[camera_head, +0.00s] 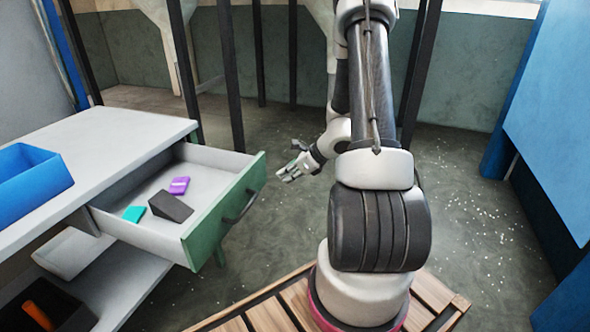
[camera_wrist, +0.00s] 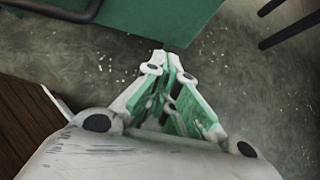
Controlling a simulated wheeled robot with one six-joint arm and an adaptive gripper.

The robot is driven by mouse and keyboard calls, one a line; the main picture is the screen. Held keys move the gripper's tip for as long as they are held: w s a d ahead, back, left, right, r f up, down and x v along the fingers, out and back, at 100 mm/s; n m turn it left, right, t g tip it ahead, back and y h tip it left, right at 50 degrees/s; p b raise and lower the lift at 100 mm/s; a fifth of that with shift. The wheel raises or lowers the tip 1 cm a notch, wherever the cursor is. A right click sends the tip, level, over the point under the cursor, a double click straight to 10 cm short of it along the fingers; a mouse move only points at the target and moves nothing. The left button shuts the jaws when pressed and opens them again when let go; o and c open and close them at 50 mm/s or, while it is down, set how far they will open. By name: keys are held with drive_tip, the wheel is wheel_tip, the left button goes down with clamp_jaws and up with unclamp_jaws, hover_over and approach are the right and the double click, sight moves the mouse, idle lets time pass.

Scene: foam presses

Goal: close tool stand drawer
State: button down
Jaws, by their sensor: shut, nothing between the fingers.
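The tool stand drawer (camera_head: 158,233) is pulled out from the white-topped stand (camera_head: 105,138) at the left of the head view. Its green front (camera_head: 212,222) carries a dark handle (camera_head: 241,207). Inside lie a purple item (camera_head: 179,185), a dark grey wedge-shaped block (camera_head: 170,206) and a teal item (camera_head: 133,214). My gripper (camera_head: 284,177) is shut and empty, to the right of the drawer front and apart from it in the picture. In the wrist view my gripper's fingers (camera_wrist: 170,58) point toward the green drawer front (camera_wrist: 165,25), with part of the dark handle (camera_wrist: 60,10) at the top left.
A blue bin (camera_head: 30,182) stands on the stand top. A lower shelf (camera_head: 128,285) holds a white tray (camera_head: 72,252) and a dark bin (camera_head: 60,308) with an orange item. Dark posts (camera_head: 231,80) stand behind. Blue panels (camera_head: 550,110) are at right. Floor around the gripper is clear.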

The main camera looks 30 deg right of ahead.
sight(261, 183)
drive_tip(key=w+a, duration=0.1)
drive_tip(key=w+a+f, duration=0.1)
drive_tip(key=w, duration=0.1)
drive_tip(key=w+a+f, duration=0.1)
drive_tip(key=w, duration=0.1)
drive_tip(key=shift+a, duration=0.3)
